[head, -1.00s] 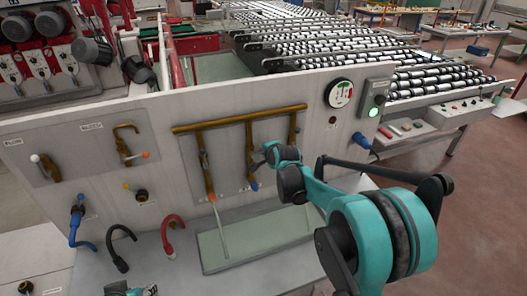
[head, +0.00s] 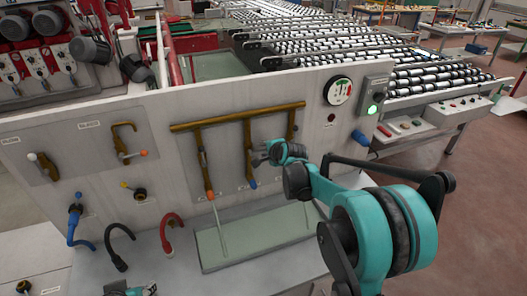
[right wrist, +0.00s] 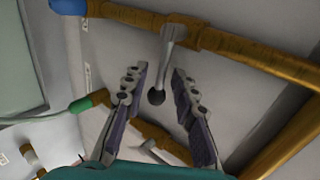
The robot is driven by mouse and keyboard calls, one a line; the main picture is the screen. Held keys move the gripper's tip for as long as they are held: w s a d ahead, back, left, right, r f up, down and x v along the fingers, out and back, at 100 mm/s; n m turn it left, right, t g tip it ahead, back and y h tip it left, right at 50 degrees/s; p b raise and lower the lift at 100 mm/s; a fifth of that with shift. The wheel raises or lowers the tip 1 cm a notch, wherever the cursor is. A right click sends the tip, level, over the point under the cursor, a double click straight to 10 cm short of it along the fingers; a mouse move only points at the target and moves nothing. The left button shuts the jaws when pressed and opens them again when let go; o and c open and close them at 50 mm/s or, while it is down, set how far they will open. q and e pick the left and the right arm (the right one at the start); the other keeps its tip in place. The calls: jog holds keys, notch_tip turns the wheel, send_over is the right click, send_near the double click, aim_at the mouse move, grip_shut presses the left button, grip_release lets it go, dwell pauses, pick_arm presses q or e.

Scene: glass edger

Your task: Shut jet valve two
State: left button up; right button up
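A brass manifold (head: 235,118) on the upright panel has drop pipes, one ending in orange (head: 210,194) and the middle one in blue (head: 253,183). My right gripper (head: 259,157) is in front of the middle pipe. In the right wrist view, a grey lever (right wrist: 170,50) with a dark ball knob (right wrist: 156,97) stands across the blue-tipped pipe (right wrist: 125,15). The knob lies between my open right fingers, with gaps on both sides. A whitish streak (head: 219,222) runs down below the orange tip; I see none below the blue tip.
A green-tipped pipe (right wrist: 88,102) lies beside my right gripper. A pale tray (head: 240,253) lies below the pipes. A gauge (head: 339,91) and a switch box (head: 376,95) are to the right. Other levers and hoses (head: 173,225) are at the left.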

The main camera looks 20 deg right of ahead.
jog(key=shift+d+f, duration=0.1)
jog(key=shift+a, duration=0.2)
jog(key=v, duration=1.2)
jog(key=shift+d, duration=0.1)
